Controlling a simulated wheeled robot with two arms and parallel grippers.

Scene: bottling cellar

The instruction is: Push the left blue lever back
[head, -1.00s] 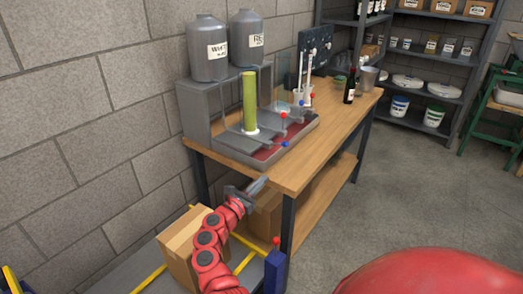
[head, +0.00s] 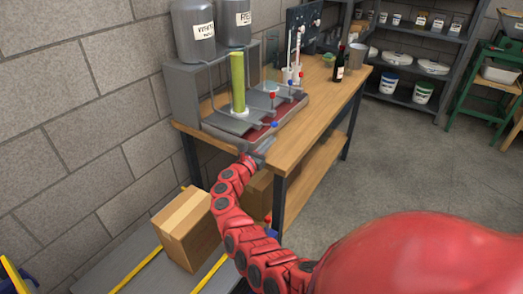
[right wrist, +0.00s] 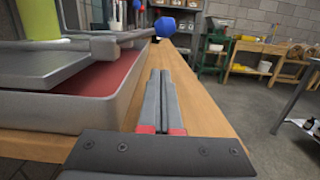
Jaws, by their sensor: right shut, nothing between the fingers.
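The left blue lever ends in a blue knob (head: 274,124) at the front edge of the grey filling machine (head: 222,136), at its near corner. In the right wrist view the blue knob (right wrist: 165,26) shows large on a grey rod coming from the left, above and beyond my fingertips. My right gripper (head: 265,145) is shut and empty, just in front of and below the knob, over the table's near end. In the right wrist view its fingers (right wrist: 161,75) lie together, pointing along the table, with a visible gap to the knob. My left gripper is not in view.
Red knobs (head: 272,95) and a further blue knob are farther along the machine. A dark bottle (head: 339,64) stands on the wooden table (head: 300,137). A cardboard box (head: 187,228) sits low at left. The table's right strip is clear.

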